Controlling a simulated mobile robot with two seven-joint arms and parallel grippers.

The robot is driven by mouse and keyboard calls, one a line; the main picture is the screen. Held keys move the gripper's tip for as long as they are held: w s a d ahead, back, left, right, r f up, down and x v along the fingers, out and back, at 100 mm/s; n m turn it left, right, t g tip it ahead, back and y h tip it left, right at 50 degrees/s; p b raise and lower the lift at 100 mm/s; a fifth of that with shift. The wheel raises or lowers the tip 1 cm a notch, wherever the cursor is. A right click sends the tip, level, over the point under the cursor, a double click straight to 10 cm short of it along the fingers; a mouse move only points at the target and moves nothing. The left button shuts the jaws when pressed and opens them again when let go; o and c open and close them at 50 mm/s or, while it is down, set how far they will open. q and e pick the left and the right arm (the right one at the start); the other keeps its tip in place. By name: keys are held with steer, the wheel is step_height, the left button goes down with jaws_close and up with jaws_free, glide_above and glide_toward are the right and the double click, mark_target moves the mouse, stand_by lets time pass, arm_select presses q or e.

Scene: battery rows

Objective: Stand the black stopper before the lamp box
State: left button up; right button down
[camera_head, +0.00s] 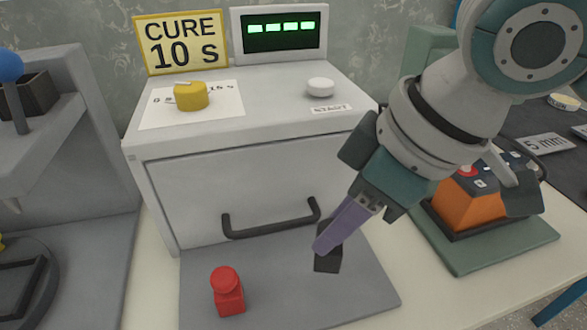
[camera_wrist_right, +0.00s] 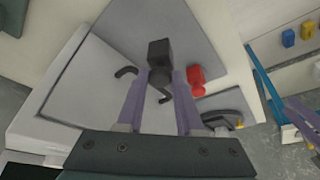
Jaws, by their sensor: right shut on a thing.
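The lamp box (camera_head: 190,190) is a light grey cabinet with a dark bar handle (camera_head: 272,226) on its front. A grey mat (camera_head: 365,285) lies before it. My right gripper (camera_head: 328,245) points down over the mat, its purple fingers shut on the black stopper (camera_head: 327,260). The stopper, a dark block, also shows at the fingertips in the right wrist view (camera_wrist_right: 159,52). I cannot tell whether its base touches the mat. A red stopper (camera_head: 227,291) stands to the left on the mat. Purple fingers, apparently my left gripper (camera_wrist_right: 302,115), show at the right edge of the wrist view.
On the box top are a yellow knob (camera_head: 191,96), a white button (camera_head: 320,87) and a CURE 10 S sign (camera_head: 182,42). An orange device (camera_head: 466,205) on a green base stands to the right. Mat space lies between the red stopper and the black one.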

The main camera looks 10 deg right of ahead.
mark_target(335, 250)
steer(key=shift+f+b, duration=0.45)
steer(key=shift+f, duration=1.7)
steer(key=shift+f, duration=0.15)
steer(key=c, duration=0.6)
jaws_free()
steer(key=shift+o, duration=0.2)
